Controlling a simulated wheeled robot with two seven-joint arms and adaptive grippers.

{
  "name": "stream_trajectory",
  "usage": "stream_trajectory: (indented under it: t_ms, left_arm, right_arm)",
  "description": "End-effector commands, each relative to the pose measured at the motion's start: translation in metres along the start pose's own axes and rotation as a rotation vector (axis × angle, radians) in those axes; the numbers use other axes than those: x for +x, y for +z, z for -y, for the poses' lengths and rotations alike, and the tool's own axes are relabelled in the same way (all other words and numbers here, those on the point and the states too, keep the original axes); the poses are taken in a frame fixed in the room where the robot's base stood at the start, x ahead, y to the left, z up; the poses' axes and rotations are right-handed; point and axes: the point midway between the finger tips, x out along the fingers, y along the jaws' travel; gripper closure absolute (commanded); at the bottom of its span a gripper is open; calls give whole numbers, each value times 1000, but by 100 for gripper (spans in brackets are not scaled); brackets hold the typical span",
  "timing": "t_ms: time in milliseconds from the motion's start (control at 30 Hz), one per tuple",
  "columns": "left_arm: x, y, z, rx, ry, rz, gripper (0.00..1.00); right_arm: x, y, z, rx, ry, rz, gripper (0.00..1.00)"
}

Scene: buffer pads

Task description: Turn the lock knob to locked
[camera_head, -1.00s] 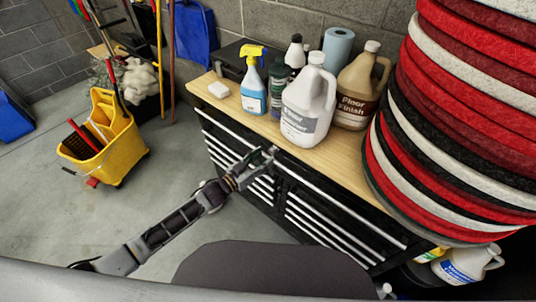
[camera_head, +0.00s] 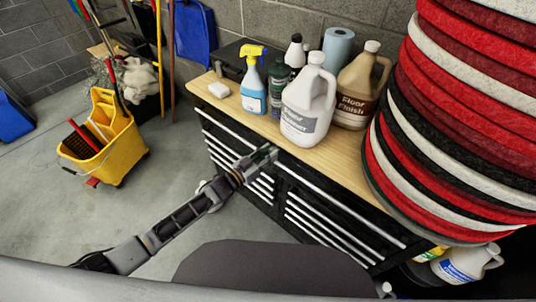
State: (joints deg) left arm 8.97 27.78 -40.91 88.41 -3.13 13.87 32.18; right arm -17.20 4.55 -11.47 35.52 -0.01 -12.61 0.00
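My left gripper (camera_head: 266,155) reaches in from the left and is at the front of a black tool cabinet (camera_head: 270,206) with a wooden top. Its fingertips are close to the upper front edge of the cabinet, near the top drawer rail. I cannot tell whether they touch it. The fingers are small and dark here, and their gap is not clear. No lock knob can be made out; the gripper may cover it. My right gripper is not in view.
Stacked red, black and white pads (camera_head: 460,130) rise at right. A yellow mop bucket (camera_head: 110,145) stands left on open floor.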

Motion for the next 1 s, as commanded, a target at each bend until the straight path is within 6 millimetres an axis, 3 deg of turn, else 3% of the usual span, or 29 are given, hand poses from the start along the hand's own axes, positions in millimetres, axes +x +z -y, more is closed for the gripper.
stream_trajectory:
  t_ms: [133, 367, 700, 1000]
  left_arm:
    - [0, 0, 0, 0, 0, 0, 95]
    - [0, 0, 0, 39, -1, 5, 95]
    - [0, -1, 0, 222, -2, 26, 95]
    - [0, 0, 0, 248, -2, 29, 95]
  right_arm:
    - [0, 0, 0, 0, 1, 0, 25]
    - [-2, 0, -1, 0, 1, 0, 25]
    - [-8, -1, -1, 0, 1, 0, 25]
    - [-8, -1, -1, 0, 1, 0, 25]
